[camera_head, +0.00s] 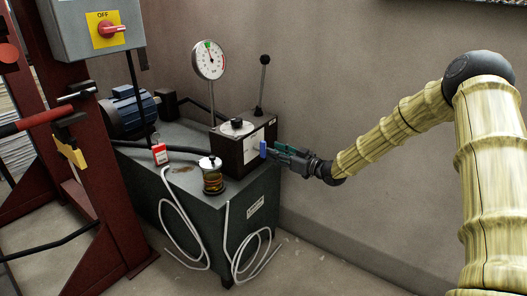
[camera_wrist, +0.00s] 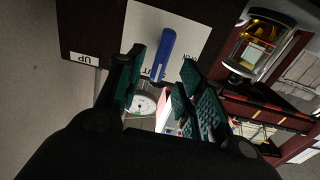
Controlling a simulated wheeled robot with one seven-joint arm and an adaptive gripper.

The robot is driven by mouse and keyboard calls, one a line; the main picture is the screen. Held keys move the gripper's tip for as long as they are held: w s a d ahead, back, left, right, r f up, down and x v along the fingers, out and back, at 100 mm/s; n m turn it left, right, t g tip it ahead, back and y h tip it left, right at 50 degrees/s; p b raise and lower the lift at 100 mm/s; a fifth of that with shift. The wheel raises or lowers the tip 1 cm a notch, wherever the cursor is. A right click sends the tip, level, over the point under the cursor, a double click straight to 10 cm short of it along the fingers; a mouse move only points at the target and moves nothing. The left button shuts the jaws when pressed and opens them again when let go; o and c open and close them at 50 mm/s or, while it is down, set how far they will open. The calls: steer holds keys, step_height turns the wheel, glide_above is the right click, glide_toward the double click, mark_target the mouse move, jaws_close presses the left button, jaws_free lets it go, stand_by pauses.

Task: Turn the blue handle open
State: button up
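The blue handle (camera_head: 263,148) is a short blue bar on the front face of a dark control box (camera_head: 229,152). In the wrist view the blue handle (camera_wrist: 163,55) stands out in front of a white label plate, tilted a little. My gripper (camera_head: 277,153) is just right of the handle in the head view. In the wrist view its teal fingers (camera_wrist: 162,62) are spread, one on each side of the handle, with visible gaps. The gripper is open and holds nothing. Exact depth between fingertips and handle is hard to tell.
The control box sits on a grey tank (camera_head: 180,200) with a gauge (camera_head: 208,60), a black-knobbed lever (camera_head: 264,75), a glass filler cup (camera_head: 211,176) and a blue motor (camera_head: 128,112). A red frame (camera_head: 110,180) stands left. White hoses hang in front. Floor right of the tank is clear.

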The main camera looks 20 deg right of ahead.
mark_target(263, 158)
steer(key=shift+b+x, duration=0.5)
steer(key=shift+x, duration=2.55)
steer(key=shift+c, duration=0.3)
jaws_close()
